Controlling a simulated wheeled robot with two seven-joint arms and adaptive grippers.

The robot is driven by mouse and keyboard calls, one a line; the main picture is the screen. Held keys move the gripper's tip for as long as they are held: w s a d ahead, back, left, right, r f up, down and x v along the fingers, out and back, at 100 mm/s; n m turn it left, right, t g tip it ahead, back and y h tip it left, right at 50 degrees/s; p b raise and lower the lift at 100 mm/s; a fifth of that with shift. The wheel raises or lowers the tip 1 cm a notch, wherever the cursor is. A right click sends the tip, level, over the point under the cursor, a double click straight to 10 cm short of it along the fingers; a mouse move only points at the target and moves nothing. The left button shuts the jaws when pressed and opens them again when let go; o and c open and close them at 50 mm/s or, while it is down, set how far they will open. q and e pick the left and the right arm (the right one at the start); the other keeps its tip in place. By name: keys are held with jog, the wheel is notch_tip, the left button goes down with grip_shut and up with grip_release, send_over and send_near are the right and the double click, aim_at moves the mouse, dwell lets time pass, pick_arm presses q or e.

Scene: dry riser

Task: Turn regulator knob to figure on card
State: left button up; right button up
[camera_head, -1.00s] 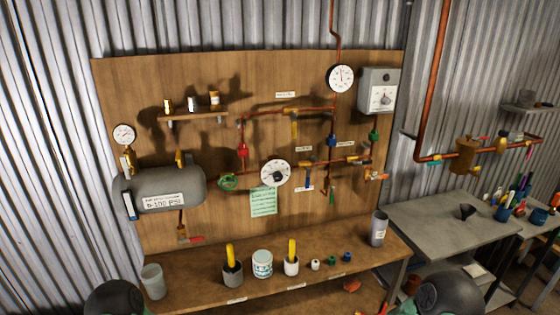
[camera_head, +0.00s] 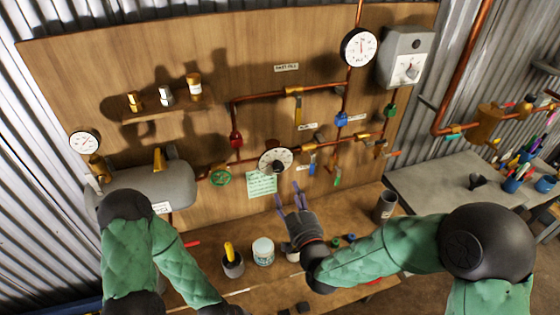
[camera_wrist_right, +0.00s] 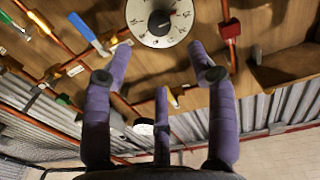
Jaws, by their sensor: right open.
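The regulator is a round white dial (camera_head: 265,156) with a dark knob (camera_head: 278,168) at its centre, mounted on the wooden board. The dial (camera_wrist_right: 181,28) and knob (camera_wrist_right: 159,21) also show at the top of the right wrist view. A pale green card (camera_head: 261,185) hangs just below the dial; its writing is too small to read. My right gripper (camera_head: 290,197) is open and empty, below and slightly right of the dial, apart from it. Its purple fingers (camera_wrist_right: 160,62) spread toward the dial in the wrist view. My left arm shows, but its gripper is out of view.
A green handwheel (camera_head: 220,176) and a red valve (camera_head: 236,139) sit left of the dial. Copper pipes with a blue lever (camera_head: 312,163) run right of it. A dark cup (camera_head: 233,265), a white tub (camera_head: 263,250) and a grey cup (camera_head: 386,206) stand on the bench.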

aim_at(279, 169)
jog(key=p+x, duration=0.1)
jog(key=x, duration=0.9)
jog(key=shift+w+f, duration=0.1)
jog(key=shift+w, duration=0.05)
jog(key=c, duration=1.1)
